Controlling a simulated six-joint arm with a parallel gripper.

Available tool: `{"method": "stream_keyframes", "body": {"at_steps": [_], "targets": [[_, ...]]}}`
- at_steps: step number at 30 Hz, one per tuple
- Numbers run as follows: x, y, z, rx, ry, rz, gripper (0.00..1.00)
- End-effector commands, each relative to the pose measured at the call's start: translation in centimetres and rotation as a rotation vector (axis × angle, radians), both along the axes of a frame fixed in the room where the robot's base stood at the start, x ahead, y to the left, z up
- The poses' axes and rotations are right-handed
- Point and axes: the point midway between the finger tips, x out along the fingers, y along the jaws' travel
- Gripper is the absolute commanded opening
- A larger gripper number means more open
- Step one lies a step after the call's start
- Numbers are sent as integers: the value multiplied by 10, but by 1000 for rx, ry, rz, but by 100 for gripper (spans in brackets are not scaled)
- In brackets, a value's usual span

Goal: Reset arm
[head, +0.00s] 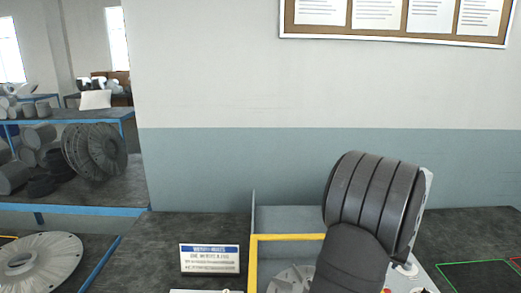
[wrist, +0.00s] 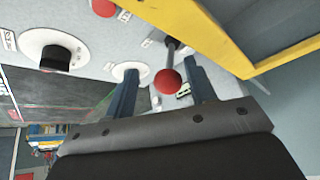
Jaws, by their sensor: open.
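My gripper (wrist: 161,85) shows in the wrist view with its two blue-grey fingers apart. A red ball knob (wrist: 168,82) on a dark stem appears between the fingers in the picture. I cannot tell whether either finger touches it. The knob's stem rises from a light grey panel (wrist: 90,60). In the head view my dark arm fills the lower right of centre and hides part of the bench; the gripper's fingers are not visible there.
A yellow frame (head: 285,238) stands beside my arm and also crosses the wrist view (wrist: 205,30). The panel bears a black knob on a white disc (wrist: 30,45) and a red button (wrist: 103,7). A sign (head: 209,258) and finned disc (head: 38,265) are left. Dark bench at right looks mostly clear.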

Motion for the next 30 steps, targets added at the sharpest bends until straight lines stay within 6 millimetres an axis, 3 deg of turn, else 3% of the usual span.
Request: {"method": "stream_keyframes", "body": {"at_steps": [5,11,30], "targets": [[-1,0,2,0,0,0,51],[-8,4,19,-1,-2,-1,51],[-57,31,116,0,2,-2,51]]}}
